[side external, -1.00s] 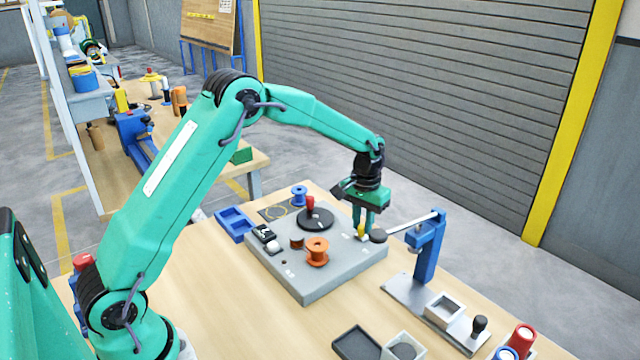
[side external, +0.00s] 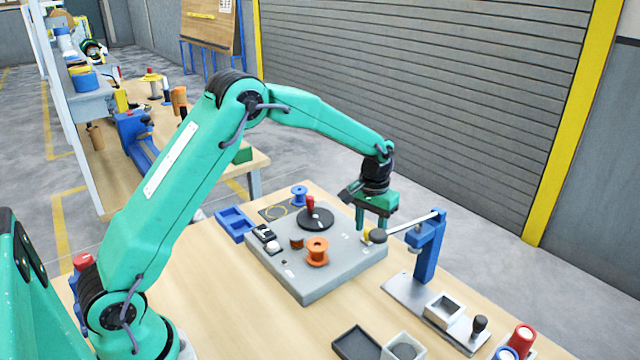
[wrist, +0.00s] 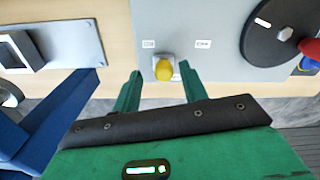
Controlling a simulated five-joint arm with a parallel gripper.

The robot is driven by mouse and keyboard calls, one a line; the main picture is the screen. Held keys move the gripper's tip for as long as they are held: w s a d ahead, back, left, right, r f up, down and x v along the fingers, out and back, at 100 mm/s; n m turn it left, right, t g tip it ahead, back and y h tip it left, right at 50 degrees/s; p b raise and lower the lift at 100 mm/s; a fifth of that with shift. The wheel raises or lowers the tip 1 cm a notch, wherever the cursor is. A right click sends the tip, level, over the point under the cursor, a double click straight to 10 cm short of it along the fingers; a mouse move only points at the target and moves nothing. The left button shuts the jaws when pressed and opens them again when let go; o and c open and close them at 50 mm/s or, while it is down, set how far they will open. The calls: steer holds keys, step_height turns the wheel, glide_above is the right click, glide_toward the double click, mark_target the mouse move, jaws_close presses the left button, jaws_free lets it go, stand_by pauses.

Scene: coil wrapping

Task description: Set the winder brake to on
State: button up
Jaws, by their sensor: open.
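The winder brake is a small yellow knob (wrist: 165,70) on the edge of the grey winder base (wrist: 213,72). In the wrist view two small white labels lie beyond it, and the knob sits nearer the left one; I cannot read them surely. In the side view the yellow knob (side external: 366,235) shows just below my gripper (side external: 372,226), close to a black round knob on a lever arm. In the wrist view my gripper (wrist: 158,70) is open, with one finger on each side of the yellow knob and gaps between.
A blue stand (side external: 428,250) with the lever arm stands close on the right. A black turntable (side external: 316,219) with a red handle and an orange spool (side external: 317,252) are on the base.

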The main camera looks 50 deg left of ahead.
mark_target(368, 232)
step_height(368, 232, up, 8)
steer(key=shift+f, duration=0.25)
steer(key=shift+r, duration=0.1)
stand_by(0.4)
steer(key=s+r+m+t, duration=0.1)
steer(key=s+r+t, duration=0.2)
steer(key=s+r, duration=1.1)
steer(key=s+f+m+t, duration=0.1)
steer(key=s+f+t, duration=0.1)
steer(key=s, duration=1.5)
steer(key=shift+s+f+m+t, duration=0.3)
steer(key=shift+f, duration=0.5)
stand_by(0.5)
